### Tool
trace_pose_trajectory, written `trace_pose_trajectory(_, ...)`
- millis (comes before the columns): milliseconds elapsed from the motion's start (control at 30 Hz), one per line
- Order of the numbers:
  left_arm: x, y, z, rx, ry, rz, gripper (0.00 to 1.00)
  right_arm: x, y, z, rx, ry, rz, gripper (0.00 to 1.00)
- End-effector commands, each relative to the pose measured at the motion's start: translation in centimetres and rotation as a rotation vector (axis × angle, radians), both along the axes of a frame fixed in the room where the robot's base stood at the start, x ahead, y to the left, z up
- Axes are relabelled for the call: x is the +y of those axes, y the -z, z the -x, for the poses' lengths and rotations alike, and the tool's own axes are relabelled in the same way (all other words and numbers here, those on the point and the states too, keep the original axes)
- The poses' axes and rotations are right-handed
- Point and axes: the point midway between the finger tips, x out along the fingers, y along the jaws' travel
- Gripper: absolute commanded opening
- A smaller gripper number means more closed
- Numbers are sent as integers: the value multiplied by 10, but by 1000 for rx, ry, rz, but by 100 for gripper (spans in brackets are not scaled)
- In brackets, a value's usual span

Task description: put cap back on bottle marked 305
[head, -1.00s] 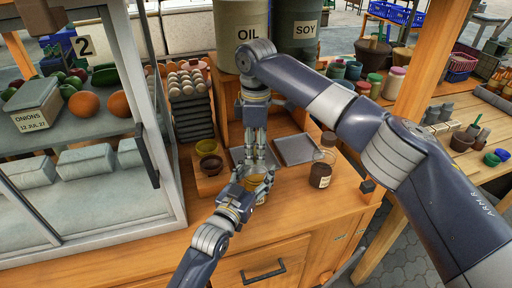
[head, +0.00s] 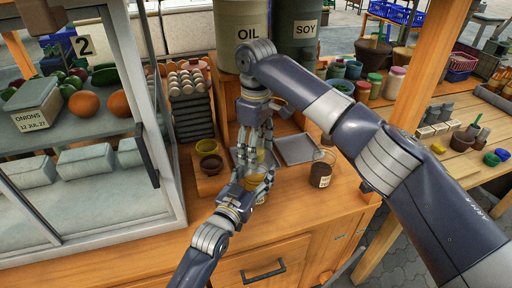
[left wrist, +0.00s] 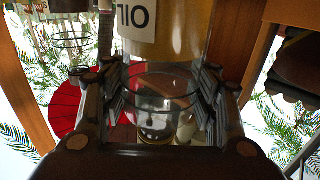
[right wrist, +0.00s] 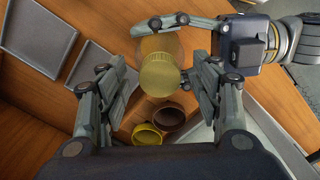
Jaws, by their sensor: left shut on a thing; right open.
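My left gripper (head: 254,182) is shut on a glass bottle with yellowish contents and a pale label (head: 262,199). The label's number is too small to read. In the right wrist view a round yellow cap-like disc (right wrist: 160,73) sits over the wider, see-through tan bottle (right wrist: 160,46). I cannot tell whether it is fully seated. My right gripper (head: 257,150) is open and points down just above the bottle. Its fingers (right wrist: 160,95) stand on both sides of the disc, apart from it. The bottle's clear glass also shows in the left wrist view (left wrist: 160,82).
A dark bottle (head: 320,175) with a pale label stands on the counter to the right. Metal trays (head: 296,149) lie behind. A yellow bowl (head: 206,146) and a brown bowl (head: 210,164) sit left. The glass case (head: 70,190) bounds the left side. The front right counter is clear.

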Motion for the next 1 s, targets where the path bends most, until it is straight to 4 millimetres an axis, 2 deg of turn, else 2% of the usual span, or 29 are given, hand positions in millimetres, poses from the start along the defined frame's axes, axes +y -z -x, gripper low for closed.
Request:
trace_pose_trajectory(133, 0, 0, 0, 1, 0, 0, 0, 0, -3, 0, -1, -1, 0, 59)
trace_pose_trajectory(233, 0, 0, 0, 1, 0, 0, 0, 1, -14, -1, -3, -1, -2, 59)
trace_pose_trajectory(500, 0, 0, 0, 1, 0, 0, 0, 1, -70, 0, -3, 0, -2, 59)
trace_pose_trajectory(700, 0, 1, 0, 1, 0, 0, 0, 1, -104, -1, -2, 0, 0, 59)
trace_pose_trajectory(833, 0, 1, 0, 1, 0, 0, 0, 0, -116, 0, 0, 1, -1, 59)
trace_pose_trajectory(1000, 0, 1, 0, 1, 0, 0, 0, 0, -120, 0, 1, 0, 0, 59)
